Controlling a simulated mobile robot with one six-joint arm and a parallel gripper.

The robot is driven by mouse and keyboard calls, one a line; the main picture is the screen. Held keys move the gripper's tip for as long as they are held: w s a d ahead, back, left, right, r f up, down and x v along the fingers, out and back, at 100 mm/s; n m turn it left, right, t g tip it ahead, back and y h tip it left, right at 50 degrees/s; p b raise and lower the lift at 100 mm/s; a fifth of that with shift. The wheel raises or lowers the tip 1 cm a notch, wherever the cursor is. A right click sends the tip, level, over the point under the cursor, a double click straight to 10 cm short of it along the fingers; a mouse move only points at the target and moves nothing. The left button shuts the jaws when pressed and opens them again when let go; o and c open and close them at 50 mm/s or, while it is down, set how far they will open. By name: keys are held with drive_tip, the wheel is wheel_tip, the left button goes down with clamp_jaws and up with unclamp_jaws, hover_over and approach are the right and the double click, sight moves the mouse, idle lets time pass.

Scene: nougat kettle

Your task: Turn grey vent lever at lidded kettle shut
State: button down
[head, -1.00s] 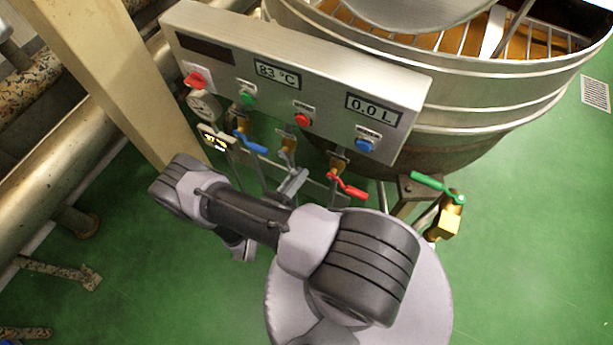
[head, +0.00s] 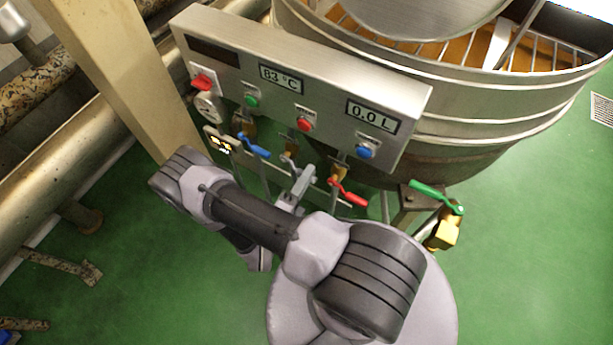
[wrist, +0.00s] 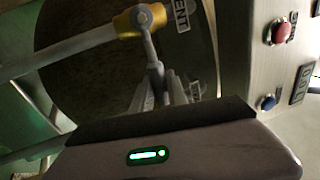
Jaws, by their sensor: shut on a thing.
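The lidded kettle (head: 440,95) stands at the upper right of the head view. The grey vent lever (head: 289,161) is below the control panel, between the blue and red levers. In the wrist view the grey lever (wrist: 149,45) runs down from a yellow-brass valve (wrist: 138,20) beside a label ending in "ENT". My gripper (head: 300,181) reaches it from below in the head view. In the wrist view my gripper (wrist: 165,88) is shut on the lever's free end. The fingers partly hide that end, and I cannot tell the valve's exact position.
The panel (head: 300,75) with buttons and displays is just above. The blue lever (head: 253,146) and red lever (head: 348,192) flank the grey one closely. A green lever (head: 436,196) is farther right. A beige post (head: 115,75) and pipes stand left. Green floor lies open around.

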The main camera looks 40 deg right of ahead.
drive_tip(key=shift+r+n, duration=0.25)
drive_tip(key=shift+n, duration=0.25)
drive_tip(key=c, duration=1.3)
unclamp_jaws()
drive_tip(key=shift+a, duration=0.1)
drive_tip(key=p+v, duration=0.2)
drive_tip(key=v, duration=1.5)
drive_tip(key=shift+s+p, duration=0.2)
drive_tip(key=shift+p, duration=0.15)
drive_tip(key=shift+a, duration=0.15)
